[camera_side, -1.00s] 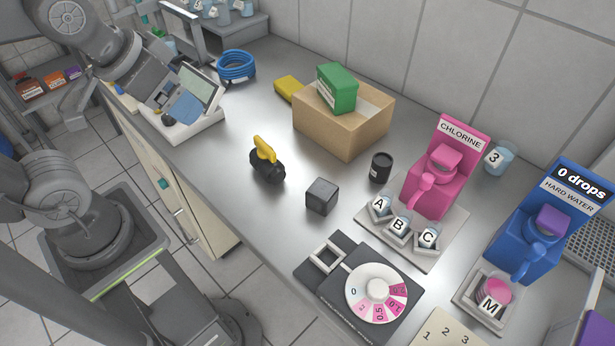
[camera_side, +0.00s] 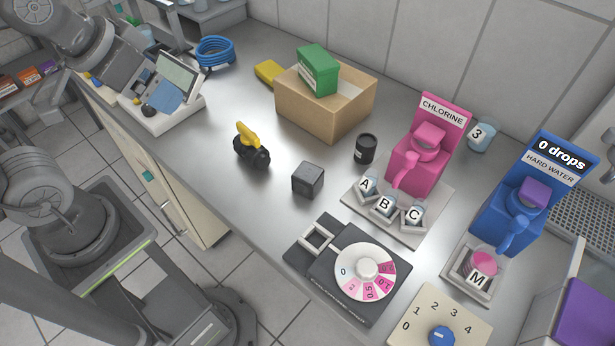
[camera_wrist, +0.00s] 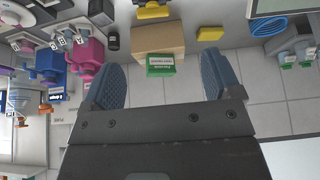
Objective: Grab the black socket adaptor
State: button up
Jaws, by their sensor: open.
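Two small plain black things stand on the metal bench in the side view: a short cylinder (camera_side: 365,148) and a dark cube (camera_side: 308,179) nearer the bench's front edge. I cannot tell for certain which is the socket adaptor. A black fitting with a yellow handle (camera_side: 251,146) stands left of the cube. In the wrist view the cylinder (camera_wrist: 113,39) and the cube (camera_wrist: 101,11) are at the upper left. My gripper (camera_wrist: 164,80) shows only in the wrist view, its blue-grey fingers wide apart, with nothing held between them. The black things lie outside its fingers.
A cardboard box (camera_side: 308,111) with a green pack (camera_side: 318,70) stands behind. The pink chlorine dispenser (camera_side: 415,160) and blue hard water dispenser (camera_side: 515,210) stand to the right. A dial plate (camera_side: 325,278) lies in front. Blue hose (camera_side: 215,52) lies at the back left.

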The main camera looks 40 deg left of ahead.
jog(key=m+g+h, duration=0.1)
jog(key=m+g, duration=0.4)
jog(key=m, duration=1.1)
send_over(308, 172)
jog(key=a, duration=0.2)
notch_tip(308, 172, down, 10)
jog(key=f, duration=0.2)
jog(key=d+f, duration=0.1)
jog(key=f, duration=0.5)
jog(key=shift+w+d, duration=0.15)
jog(key=shift+s+d+f, duration=0.1)
jog(key=shift+d+f, duration=0.05)
jog(key=shift+f, duration=0.7)
jog(key=shift+s+d+f, duration=0.1)
jog(key=shift+d+f, duration=0.05)
jog(key=shift+f, duration=0.75)
jog(key=shift+d+f, duration=0.15)
jog(key=shift+f, duration=0.7)
jog(key=shift+c, duration=0.5)
jog(key=c, duration=1)
